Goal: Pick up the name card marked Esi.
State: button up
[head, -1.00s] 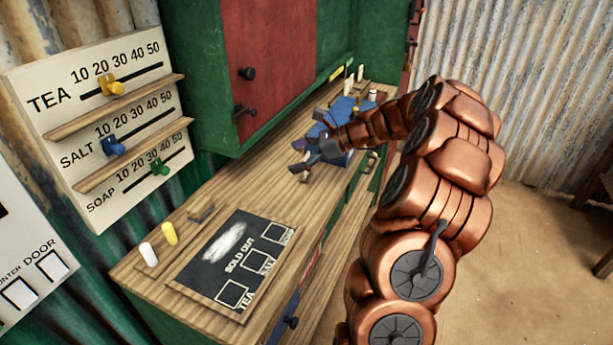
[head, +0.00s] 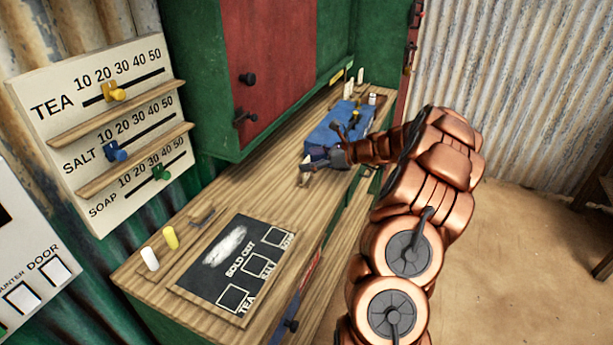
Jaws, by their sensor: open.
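My gripper (head: 313,164) is open over the wooden counter (head: 225,185), just in front of a blue box or case (head: 328,130). It looks empty, though its fingers are small and dark here. I cannot make out a card reading Esi. Small pale upright pieces (head: 349,75) stand at the far end of the counter, beyond the blue case; they are too small to read. My gripper is on the near side of them, apart from them. My wrist and forearm cover part of the counter's right edge.
A slate board marked SOLD OUT (head: 222,285) lies at the near end, with white (head: 149,259) and yellow (head: 171,237) cylinders beside it. A green cabinet with a red door (head: 268,60) overhangs the left side. A price board (head: 60,125) stands at left. Floor is open at right.

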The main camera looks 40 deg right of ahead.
jog(key=shift+x, duration=0.8)
jog(key=c, duration=1.4)
